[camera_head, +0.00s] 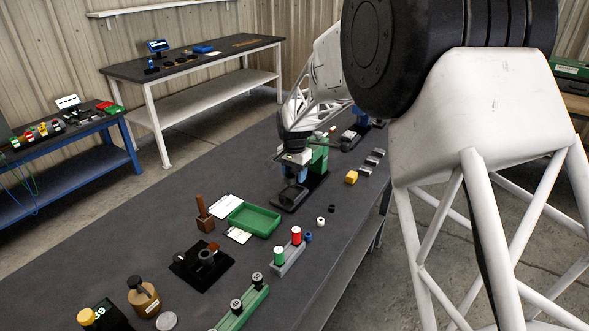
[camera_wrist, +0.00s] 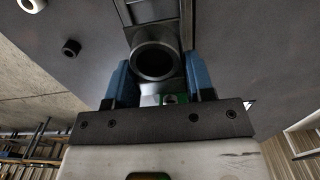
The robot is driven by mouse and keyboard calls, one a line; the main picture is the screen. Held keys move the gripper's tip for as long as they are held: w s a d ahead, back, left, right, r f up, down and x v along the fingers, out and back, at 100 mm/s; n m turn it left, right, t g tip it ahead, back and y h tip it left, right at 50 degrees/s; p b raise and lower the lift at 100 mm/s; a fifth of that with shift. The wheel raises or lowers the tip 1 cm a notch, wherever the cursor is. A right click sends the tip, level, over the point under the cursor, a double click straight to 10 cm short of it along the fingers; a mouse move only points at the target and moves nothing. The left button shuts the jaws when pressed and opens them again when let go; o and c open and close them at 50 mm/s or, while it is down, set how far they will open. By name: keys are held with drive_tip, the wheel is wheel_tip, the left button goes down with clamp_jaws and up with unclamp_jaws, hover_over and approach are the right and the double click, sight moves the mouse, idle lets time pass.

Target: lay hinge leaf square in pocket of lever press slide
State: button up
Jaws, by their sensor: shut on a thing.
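My gripper (camera_head: 296,178) points down over the near part of the lever press (camera_head: 319,157), which has a green body on a long black base. In the wrist view my blue fingers (camera_wrist: 161,85) stand apart, shut on a small part taken as the hinge leaf (camera_wrist: 168,99). Only a small light-and-green patch with a round hole shows between them, so its outline and squareness cannot be told. A dark round ring (camera_wrist: 155,64) on the press base lies just beyond the fingertips. The slide's pocket cannot be made out; my gripper and the ring cover that area.
Several grey blocks (camera_head: 370,161) and a yellow block (camera_head: 351,177) lie right of the press. A green tray (camera_head: 255,219) stands in front, with white cards beside it. Black and white rings (camera_head: 320,221) lie near the table's right edge. Bare table lies left of the press.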

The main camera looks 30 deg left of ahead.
sight(295, 181)
drive_tip(key=shift+f, duration=1.3)
drive_tip(key=shift+f, duration=0.85)
idle(1.3)
drive_tip(key=shift+r, duration=0.5)
idle(4.0)
